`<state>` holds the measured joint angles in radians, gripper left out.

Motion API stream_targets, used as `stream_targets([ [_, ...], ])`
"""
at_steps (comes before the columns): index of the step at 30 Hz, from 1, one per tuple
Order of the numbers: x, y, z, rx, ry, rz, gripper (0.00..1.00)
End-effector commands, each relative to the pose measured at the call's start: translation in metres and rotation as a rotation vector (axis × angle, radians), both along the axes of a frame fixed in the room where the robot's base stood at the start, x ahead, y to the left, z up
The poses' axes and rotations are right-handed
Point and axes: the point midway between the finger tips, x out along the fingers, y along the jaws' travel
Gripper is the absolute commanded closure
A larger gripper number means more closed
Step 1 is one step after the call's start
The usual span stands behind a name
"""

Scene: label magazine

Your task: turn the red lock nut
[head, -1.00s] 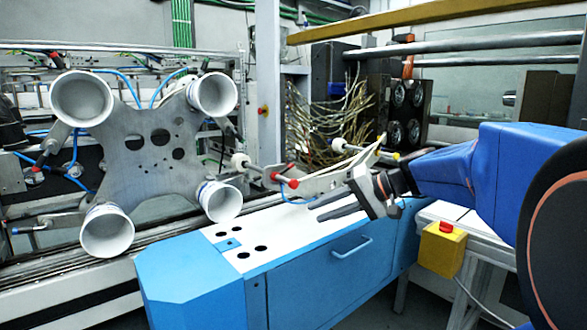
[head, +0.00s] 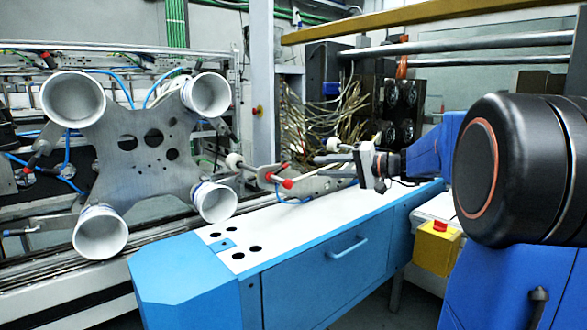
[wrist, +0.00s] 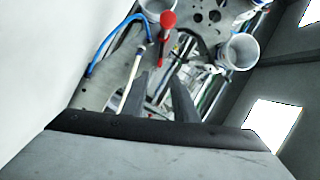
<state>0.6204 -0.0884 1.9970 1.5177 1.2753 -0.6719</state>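Red fittings sit on a thin rod at the right side of the grey plate in the head view; the red knob (head: 287,184) is the clearest. In the wrist view a red piece (wrist: 168,20) with a round end and a narrow red stem stands just beyond my fingertips. I cannot tell which red part is the lock nut. My gripper (head: 319,167) is to the right of the red fittings, its fingers pointing left at them. In the wrist view my gripper (wrist: 159,80) has its fingers apart with nothing held between them.
The grey plate (head: 120,170) carries several white cups. A blue cabinet with a white top (head: 290,225) stands below my gripper. A yellow stop box (head: 437,248) is at the right.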

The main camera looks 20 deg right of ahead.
Motion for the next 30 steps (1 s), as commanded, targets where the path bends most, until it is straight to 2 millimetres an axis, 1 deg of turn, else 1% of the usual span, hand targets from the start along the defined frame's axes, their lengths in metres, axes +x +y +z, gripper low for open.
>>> stream_targets([
  [1,0.006,0.006,-0.001,0.001,0.000,0.004,0.73],
  [3,0.014,0.013,-0.003,0.000,0.001,0.004,0.73],
  [18,0.071,0.060,-0.014,0.000,0.000,0.003,0.73],
  [24,0.083,0.069,-0.015,-0.001,0.000,0.002,0.73],
  [30,0.085,0.071,-0.016,0.000,0.000,0.001,0.73],
])
